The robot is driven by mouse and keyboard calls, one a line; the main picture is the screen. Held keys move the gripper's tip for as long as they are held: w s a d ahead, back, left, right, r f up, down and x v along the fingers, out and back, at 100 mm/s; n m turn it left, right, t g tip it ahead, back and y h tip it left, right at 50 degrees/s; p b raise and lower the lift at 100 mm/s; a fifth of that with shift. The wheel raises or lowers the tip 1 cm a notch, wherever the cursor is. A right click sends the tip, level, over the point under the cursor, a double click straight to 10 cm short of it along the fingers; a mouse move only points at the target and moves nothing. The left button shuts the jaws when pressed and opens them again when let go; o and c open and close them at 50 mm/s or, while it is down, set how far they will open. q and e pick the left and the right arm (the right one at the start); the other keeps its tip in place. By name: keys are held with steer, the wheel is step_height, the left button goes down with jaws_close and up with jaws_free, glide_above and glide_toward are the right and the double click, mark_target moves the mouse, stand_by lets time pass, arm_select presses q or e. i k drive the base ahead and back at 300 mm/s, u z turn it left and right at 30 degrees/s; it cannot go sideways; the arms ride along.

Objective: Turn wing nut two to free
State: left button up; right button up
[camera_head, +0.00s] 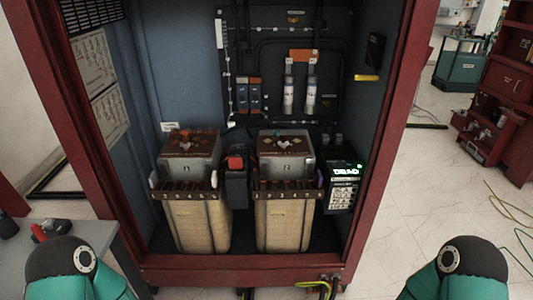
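An open red-framed cabinet (212,272) stands in front of me. Two transformer units stand side by side on its floor, a left one (199,228) and a right one (283,228), each with a tan body. Each has a metal box with a brown top above a numbered terminal strip, the left strip (187,195) and the right strip (287,195). Wing nut two is too small to make out. Only teal and black parts of my two arms show at the bottom left and bottom right corners. Neither gripper is in view.
A black box with a red top (235,163) stands between the units. A meter reading "DEAD" (345,187) is at the right inside wall. A grey table (85,242) stands at left. Yellow-green cables (515,222) lie on the floor at right.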

mark_target(282, 145)
steer(key=u, duration=0.15)
steer(key=k, duration=0.15)
steer(key=z, duration=0.3)
steer(key=i, duration=0.85)
steer(key=u, duration=0.1)
steer(key=k, duration=0.6)
steer(key=u, duration=0.3)
steer(key=i, duration=1.3)
steer(key=z, duration=0.25)
